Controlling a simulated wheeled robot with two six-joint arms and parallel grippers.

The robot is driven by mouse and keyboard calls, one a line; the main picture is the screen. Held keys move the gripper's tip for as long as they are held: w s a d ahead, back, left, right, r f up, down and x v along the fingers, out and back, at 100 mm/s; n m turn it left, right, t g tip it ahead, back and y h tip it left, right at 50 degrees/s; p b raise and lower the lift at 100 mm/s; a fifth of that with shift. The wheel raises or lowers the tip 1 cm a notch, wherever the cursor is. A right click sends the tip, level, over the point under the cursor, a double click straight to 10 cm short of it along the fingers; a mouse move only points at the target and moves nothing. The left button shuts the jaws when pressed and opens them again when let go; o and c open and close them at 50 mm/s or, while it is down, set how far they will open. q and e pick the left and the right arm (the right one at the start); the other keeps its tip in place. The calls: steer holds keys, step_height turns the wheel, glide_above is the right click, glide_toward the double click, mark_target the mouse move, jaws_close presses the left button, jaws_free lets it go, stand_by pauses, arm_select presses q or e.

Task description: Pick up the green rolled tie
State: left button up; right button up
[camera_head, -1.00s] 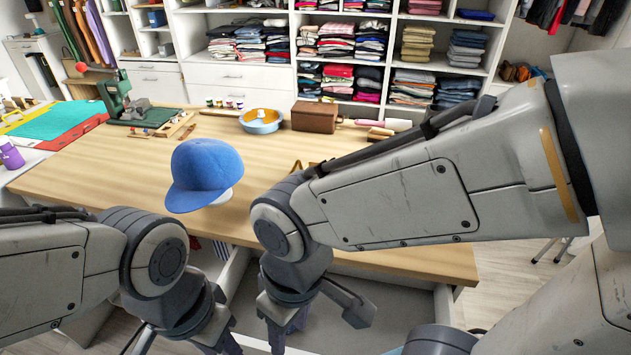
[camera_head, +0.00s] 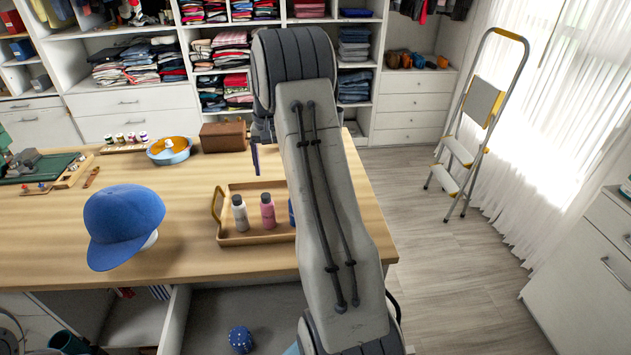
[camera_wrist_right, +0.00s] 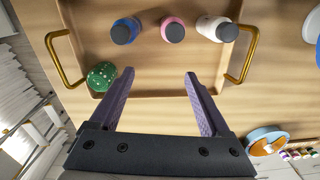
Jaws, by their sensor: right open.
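The green rolled tie (camera_wrist_right: 102,75) with pale dots shows in the right wrist view. It lies in a corner of the wooden tray (camera_wrist_right: 165,91), close to a brass handle. My right gripper (camera_wrist_right: 159,75) is open and empty over the tray. The tie is to the left of its left finger in that view, not between the fingers. In the head view my right arm hides the tie and most of the gripper; one dark finger (camera_head: 255,158) shows beside the arm. My left gripper is out of view.
A blue cap (camera_head: 122,222) stands on the table to the left. A blue dotted roll (camera_head: 240,339) lies in the open drawer. A stepladder (camera_head: 484,100) stands at right.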

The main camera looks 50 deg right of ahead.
steer(key=s+d+m, duration=0.1)
steer(key=d, duration=0.3)
steer(key=s+d+f+m, duration=0.1)
steer(key=s+d, duration=0.1)
steer(key=d, duration=0.2)
steer(key=s+d+f+m, duration=0.1)
steer(key=d, duration=0.3)
steer(key=shift+s+d+f+p, duration=0.1)
steer(key=shift+s+d+p, duration=0.05)
steer(key=shift+d+p, duration=0.25)
steer(key=shift+m, duration=0.3)
steer(key=f, duration=0.3)
steer(key=f+p, duration=0.1)
steer(key=shift+s+d+f, duration=0.25)
steer(key=shift+d, duration=0.15)
steer(key=shift+f, duration=0.35)
steer(key=f, duration=0.1)
steer(key=f+p, duration=0.1)
steer(key=f, duration=0.1)
steer(key=f+p, duration=0.1)
steer(key=shift+w+f, duration=0.25)
steer(key=shift+f, duration=0.5)
steer(key=c, duration=1.1)
